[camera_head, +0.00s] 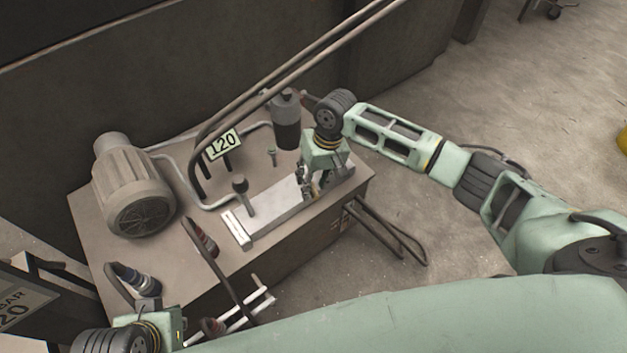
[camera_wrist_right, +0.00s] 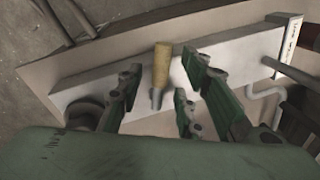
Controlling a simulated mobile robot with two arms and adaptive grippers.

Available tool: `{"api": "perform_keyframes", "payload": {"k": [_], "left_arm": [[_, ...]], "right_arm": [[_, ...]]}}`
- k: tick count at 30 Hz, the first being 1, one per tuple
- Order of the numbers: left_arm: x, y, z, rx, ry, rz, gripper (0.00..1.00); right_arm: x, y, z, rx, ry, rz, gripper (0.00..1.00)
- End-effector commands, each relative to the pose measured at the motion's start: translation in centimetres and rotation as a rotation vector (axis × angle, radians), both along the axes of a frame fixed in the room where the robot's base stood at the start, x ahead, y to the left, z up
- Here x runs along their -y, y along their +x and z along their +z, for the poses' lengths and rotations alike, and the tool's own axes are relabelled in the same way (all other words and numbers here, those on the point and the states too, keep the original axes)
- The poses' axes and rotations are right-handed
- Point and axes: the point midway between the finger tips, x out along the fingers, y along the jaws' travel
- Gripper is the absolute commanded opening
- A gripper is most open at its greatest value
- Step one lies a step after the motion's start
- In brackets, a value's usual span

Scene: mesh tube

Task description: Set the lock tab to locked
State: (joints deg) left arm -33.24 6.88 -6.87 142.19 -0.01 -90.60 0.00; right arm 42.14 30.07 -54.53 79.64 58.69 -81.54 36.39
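A pale grey valve block (camera_head: 283,203) lies along the front right of the bench, and it also shows in the right wrist view (camera_wrist_right: 95,78). A short tan handle with a metal end (camera_wrist_right: 160,75) stands out from the block; I cannot tell if it is the lock tab or which position it is in. My right gripper (camera_head: 308,190) is over the right part of the block. In the right wrist view its fingers (camera_wrist_right: 160,92) are spread on either side of the handle, apart from it. My left gripper is at the bottom left edge, its fingers not clearly shown.
A grey motor (camera_head: 135,190) stands at the bench's left. Pipes cross above the bench (camera_head: 88,225). Dark hoses (camera_head: 390,228) hang off its right side.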

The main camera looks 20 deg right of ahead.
Motion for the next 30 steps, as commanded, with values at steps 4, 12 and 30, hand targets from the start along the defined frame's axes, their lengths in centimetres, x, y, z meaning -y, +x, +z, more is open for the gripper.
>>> {"api": "perform_keyframes", "payload": {"k": [4, 12, 30], "left_arm": [[-0.01, 0.0, -0.01, 0.0, 0.0, 0.0, 0.0], [-0.01, 0.0, -0.01, 0.0, 0.0, 0.0, 0.0], [0.01, 0.06, 0.05, 0.001, 0.0, 0.0, 0.0]], "right_arm": [[-0.01, -0.01, 0.02, 0.0, 0.0, 0.0, 0.26], [0.01, 0.0, 0.03, 0.0, 0.0, 0.0, 0.02], [0.0, 0.4, 0.11, 0.001, 0.0, -0.008, 0.0]]}}
